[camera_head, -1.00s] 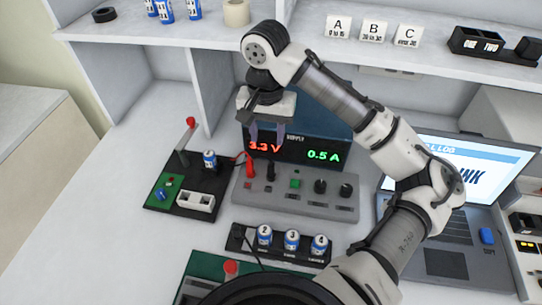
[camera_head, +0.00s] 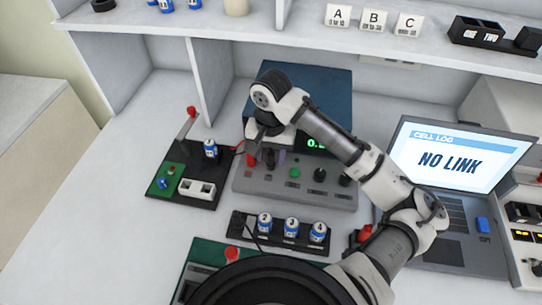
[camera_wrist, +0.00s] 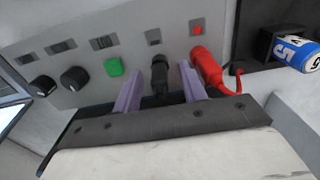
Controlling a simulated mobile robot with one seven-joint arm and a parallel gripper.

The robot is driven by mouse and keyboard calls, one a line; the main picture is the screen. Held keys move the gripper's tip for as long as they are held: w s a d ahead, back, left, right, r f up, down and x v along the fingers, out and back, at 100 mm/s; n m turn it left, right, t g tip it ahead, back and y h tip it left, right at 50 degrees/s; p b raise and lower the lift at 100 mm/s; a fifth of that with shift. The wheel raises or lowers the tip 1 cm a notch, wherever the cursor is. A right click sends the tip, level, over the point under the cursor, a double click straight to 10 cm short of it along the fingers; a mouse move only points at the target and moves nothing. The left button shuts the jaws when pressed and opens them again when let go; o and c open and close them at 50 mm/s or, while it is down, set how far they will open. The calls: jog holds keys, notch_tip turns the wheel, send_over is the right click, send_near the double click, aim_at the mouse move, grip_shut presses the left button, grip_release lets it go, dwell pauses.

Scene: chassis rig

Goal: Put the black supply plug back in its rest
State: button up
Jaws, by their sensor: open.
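The black supply plug (camera_wrist: 159,72) stands on the sloped grey front panel (camera_head: 310,194) of the supply. In the wrist view it lies between the two purple fingers of my gripper (camera_wrist: 160,82), with a gap on each side. My gripper (camera_head: 269,153) is open and low over the panel in the head view, partly hiding the plug. A red plug (camera_wrist: 207,70) with a red lead stands just right of the right finger, very close to it. I cannot tell whether the black plug sits in a socket or a rest.
A green button (camera_wrist: 114,67) and black knobs (camera_wrist: 73,78) are left of the plug in the wrist view. A board with a red-tipped lever (camera_head: 191,112) stands left of the supply. A rack of numbered cells (camera_head: 291,228) is in front, and a laptop (camera_head: 455,160) is right.

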grip_shut()
jog(key=shift+r, duration=0.1)
dwell(0.3)
